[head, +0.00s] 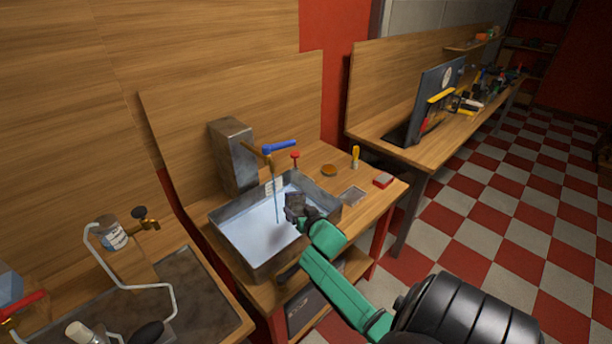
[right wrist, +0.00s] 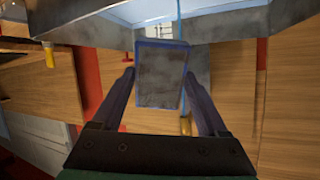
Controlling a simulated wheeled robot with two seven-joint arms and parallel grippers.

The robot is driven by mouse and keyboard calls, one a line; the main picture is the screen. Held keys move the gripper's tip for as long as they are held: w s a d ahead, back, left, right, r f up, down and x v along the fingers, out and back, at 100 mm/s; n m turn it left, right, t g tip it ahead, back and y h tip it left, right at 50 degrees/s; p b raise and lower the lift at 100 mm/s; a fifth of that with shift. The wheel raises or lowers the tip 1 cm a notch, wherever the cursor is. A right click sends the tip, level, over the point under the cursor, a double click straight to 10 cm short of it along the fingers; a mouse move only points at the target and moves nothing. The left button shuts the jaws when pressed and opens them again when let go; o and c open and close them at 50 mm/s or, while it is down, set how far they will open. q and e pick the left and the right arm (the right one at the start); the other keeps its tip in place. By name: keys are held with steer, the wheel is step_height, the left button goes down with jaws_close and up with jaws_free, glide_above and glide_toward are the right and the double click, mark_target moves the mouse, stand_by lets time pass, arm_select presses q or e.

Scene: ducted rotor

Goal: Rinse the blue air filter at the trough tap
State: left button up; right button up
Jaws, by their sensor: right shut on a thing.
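The air filter (head: 294,202) is a small block with a dirty grey face; the right wrist view shows blue edges around that face (right wrist: 160,78). My right gripper (head: 306,217) is shut on it, with a finger on each side in the right wrist view (right wrist: 158,95). It holds the filter over the right part of the metal trough (head: 248,262). The brass tap with a blue lever (head: 279,146) stands at the back of the trough. A thin blue water stream (head: 277,203) falls from it, just left of the filter in the head view. My left gripper is out of view.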

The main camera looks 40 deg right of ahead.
steer(key=w+f+b, duration=0.1)
steer(key=w+b, duration=0.5)
steer(key=w, duration=0.3)
steer(key=shift+w+a+f, duration=0.25)
steer(key=shift+a+f, duration=0.15)
steer(key=shift+d, duration=0.1)
steer(key=shift+d, duration=0.5)
steer(key=shift+a, duration=0.6)
